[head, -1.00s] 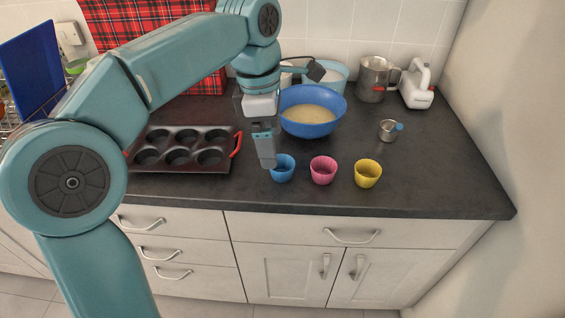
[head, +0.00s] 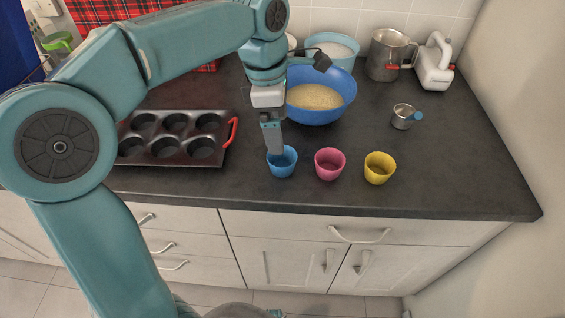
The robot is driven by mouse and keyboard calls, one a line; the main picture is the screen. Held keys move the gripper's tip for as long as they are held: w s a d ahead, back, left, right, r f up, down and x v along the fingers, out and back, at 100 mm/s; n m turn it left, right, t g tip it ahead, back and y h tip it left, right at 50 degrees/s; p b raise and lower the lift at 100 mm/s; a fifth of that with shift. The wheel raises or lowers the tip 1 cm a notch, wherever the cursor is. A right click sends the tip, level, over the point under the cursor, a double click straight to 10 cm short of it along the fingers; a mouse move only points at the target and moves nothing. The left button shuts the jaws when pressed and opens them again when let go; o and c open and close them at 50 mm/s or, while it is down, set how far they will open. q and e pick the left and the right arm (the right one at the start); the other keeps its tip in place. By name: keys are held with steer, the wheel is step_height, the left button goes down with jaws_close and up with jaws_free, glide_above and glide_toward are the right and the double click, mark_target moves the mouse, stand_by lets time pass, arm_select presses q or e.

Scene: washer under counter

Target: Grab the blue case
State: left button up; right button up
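The blue case (head: 283,168) is a small cup standing upright on the dark counter, left of a pink case (head: 330,164) and a yellow case (head: 380,168). My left gripper (head: 275,150) points down at the blue case from above, its fingertips at the left back part of the rim. The fingers are seen edge-on, so I cannot tell how far apart they are or whether they touch the wall. My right gripper is not in view.
A blue bowl of batter (head: 318,112) stands right behind the gripper. A muffin tin (head: 172,158) with red handles lies to the left. A measuring cup (head: 402,117), metal jug (head: 388,55) and white mixer (head: 434,64) are at the right. The counter's front edge is close.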

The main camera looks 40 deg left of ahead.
mark_target(282, 159)
arm_select(q)
step_height(282, 159, down, 4)
steer(key=shift+d+r, duration=0.1)
steer(key=shift+d, duration=0.05)
steer(key=shift+d+f+b, duration=0.2)
steer(key=shift+f+b, duration=0.15)
steer(key=shift+f, duration=0.2)
step_height(282, 159, down, 5)
steer(key=shift+w+d+f+b, duration=0.1)
steer(key=shift+w+d+b, duration=0.05)
steer(key=shift+b, duration=0.2)
steer(key=c, duration=1)
